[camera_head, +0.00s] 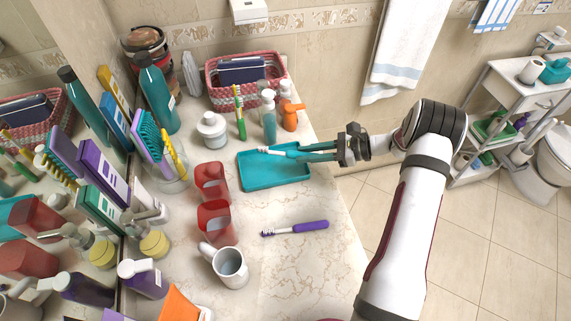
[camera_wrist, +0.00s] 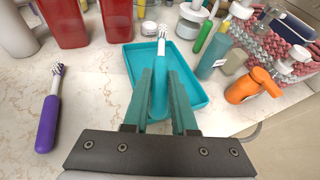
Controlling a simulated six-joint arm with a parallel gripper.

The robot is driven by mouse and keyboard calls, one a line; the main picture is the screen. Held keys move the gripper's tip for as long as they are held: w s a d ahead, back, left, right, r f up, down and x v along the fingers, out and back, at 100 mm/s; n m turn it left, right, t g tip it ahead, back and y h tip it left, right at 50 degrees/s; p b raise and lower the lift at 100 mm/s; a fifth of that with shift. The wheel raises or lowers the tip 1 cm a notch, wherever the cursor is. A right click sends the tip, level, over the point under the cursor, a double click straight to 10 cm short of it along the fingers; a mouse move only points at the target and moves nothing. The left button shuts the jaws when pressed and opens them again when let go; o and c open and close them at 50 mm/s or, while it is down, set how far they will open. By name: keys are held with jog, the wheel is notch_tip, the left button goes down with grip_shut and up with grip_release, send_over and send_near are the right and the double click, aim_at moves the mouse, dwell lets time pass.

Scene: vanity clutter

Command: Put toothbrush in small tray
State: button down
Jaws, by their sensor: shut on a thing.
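My gripper (camera_head: 306,152) is shut on a teal toothbrush with a white neck and bristle head (camera_head: 270,150). In the wrist view the toothbrush (camera_wrist: 161,48) points away between the two fingers of my gripper (camera_wrist: 163,82), its handle end running back between them. The small teal tray (camera_head: 262,180) lies flat on the marble counter, and it also shows in the wrist view (camera_wrist: 196,88). The toothbrush is over the tray, head toward its far left side; I cannot tell whether it touches the tray. A purple toothbrush (camera_head: 300,228) lies on the counter, also visible in the wrist view (camera_wrist: 48,118).
A woven basket (camera_head: 222,96) is at the back. Counter around the purple toothbrush is clear.

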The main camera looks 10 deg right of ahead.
aim_at(290, 170)
jog(key=w+a+f, duration=0.1)
jog(key=a, duration=0.1)
jog(key=w+a+f, duration=0.1)
jog(key=f, duration=0.1)
jog(key=shift+w+a+f, duration=0.15)
jog(key=shift+w+a, duration=0.25)
jog(key=shift+f, duration=1.8)
jog(key=shift+f, duration=0.1)
jog(key=c, duration=1)
grip_release()
